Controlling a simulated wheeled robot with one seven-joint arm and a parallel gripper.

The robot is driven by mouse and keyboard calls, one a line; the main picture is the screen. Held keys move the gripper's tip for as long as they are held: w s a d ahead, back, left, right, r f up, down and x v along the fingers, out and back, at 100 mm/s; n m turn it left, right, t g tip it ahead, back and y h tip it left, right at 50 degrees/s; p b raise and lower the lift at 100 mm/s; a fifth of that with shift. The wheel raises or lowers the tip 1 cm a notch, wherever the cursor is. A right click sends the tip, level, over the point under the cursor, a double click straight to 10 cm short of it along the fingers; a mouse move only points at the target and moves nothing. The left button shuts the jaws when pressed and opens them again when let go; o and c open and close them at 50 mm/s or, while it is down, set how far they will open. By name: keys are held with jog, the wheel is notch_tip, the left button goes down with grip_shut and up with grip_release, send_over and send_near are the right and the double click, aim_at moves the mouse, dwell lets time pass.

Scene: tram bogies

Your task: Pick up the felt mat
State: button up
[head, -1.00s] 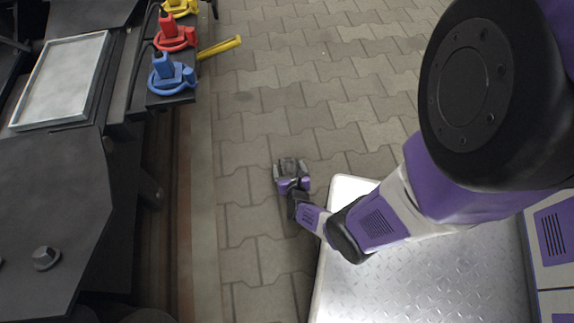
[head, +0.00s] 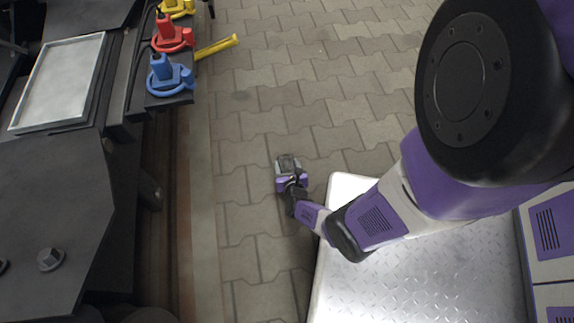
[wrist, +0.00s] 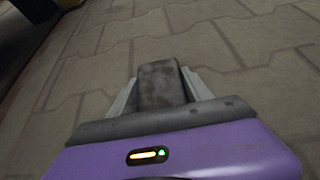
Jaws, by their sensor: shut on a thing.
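The felt mat (wrist: 162,84) shows in the wrist view as a small dark grey, rough piece between the two light grey fingers. My gripper (wrist: 155,88) is shut on it, with a finger against each side. In the head view, my gripper (head: 288,164) is low over the paving in the middle of the picture. The mat (head: 287,162) is only a small dark patch between the fingers there. I cannot tell whether it still touches the ground. Its near end is hidden by the gripper body in the wrist view.
A black rack (head: 168,97) at upper left holds blue (head: 170,75), red (head: 171,37) and yellow pieces. A yellow-handled tool (head: 217,46) juts out from it. A grey tray (head: 62,78) lies on dark metalwork at left. Paving (head: 320,90) around my gripper is clear.

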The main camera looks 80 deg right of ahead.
aim_at(287, 165)
notch_tip(287, 165, up, 19)
jog(key=p, duration=1.2)
jog(key=shift+p, duration=0.35)
